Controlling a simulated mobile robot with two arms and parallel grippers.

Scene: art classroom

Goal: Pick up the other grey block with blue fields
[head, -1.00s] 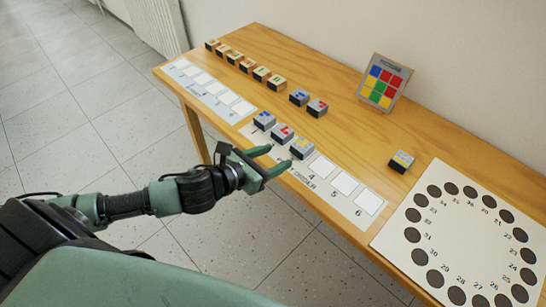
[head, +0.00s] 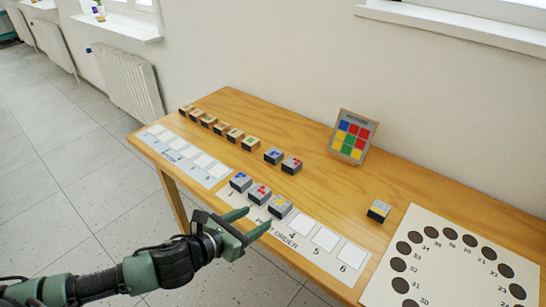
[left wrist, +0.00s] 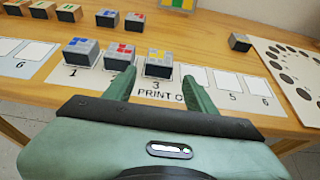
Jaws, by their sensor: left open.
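One grey block with blue fields (head: 273,155) stands behind the strip, left of a grey block with red fields (head: 291,165); both show in the left wrist view too. Another grey block with blue fields (head: 240,181) sits at the left end of the print order strip (head: 298,240). Beside it are a red-field block (head: 259,193) and a yellow-field block (head: 280,206). My left gripper (head: 257,220) is open and empty at the table's front edge. In the left wrist view its fingers (left wrist: 158,74) point toward the yellow-field block, near space 3. My right gripper is not in view.
Several beige blocks (head: 220,128) stand in a row at the back left, behind another strip (head: 184,158). A colour-grid picture stand (head: 352,137) is at the back. A yellow-marked block (head: 378,211) stands near a board with dark circles (head: 445,268). Spaces 4 to 6 are bare.

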